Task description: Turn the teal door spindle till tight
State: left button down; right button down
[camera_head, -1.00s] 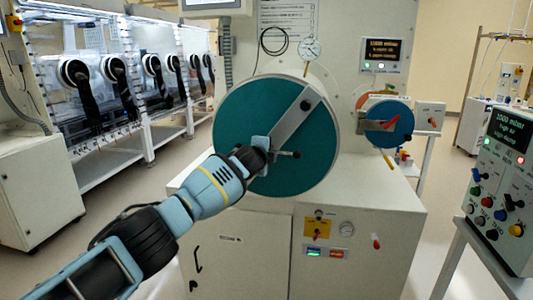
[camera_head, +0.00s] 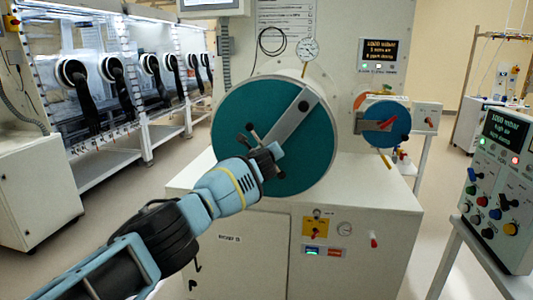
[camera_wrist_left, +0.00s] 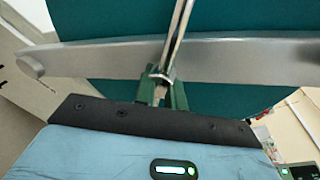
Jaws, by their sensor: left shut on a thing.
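The large round teal door (camera_head: 232,115) closes the front of a pale chamber. A grey metal bar (camera_head: 292,122) crosses it diagonally. The spindle's thin handle rod (camera_head: 255,138) sits near the bar's lower end, its dark-tipped free end pointing up and left. My left gripper (camera_head: 272,156) is at the lower right of the rod and is shut on it. In the left wrist view, the green fingers (camera_wrist_left: 162,92) close around the shiny rod (camera_wrist_left: 178,35), in front of the bar (camera_wrist_left: 110,58). The fingers and wrist hide part of the spindle's hub. My right gripper is not in view.
A smaller blue round door (camera_head: 398,128) with a red handle is to the right. A white cabinet (camera_head: 260,262) with a yellow valve plate (camera_head: 316,227) stands below. A control panel (camera_head: 497,185) is at the far right. Gloveboxes (camera_head: 110,85) line the left.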

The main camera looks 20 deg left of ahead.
pick_arm(q)
jog(key=m+y, duration=0.1)
jog(key=m, duration=0.2)
jog(key=m+y, duration=0.1)
jog(key=m, duration=0.2)
jog(key=shift+a, duration=0.1)
jog(key=m+t, duration=0.1)
jog(key=m, duration=0.4)
jog(key=shift+r+y, duration=0.1)
jog(key=shift+y, duration=0.3)
dwell(0.3)
jog(key=c, duration=1.6)
grip_release()
jog(key=shift+o, duration=0.3)
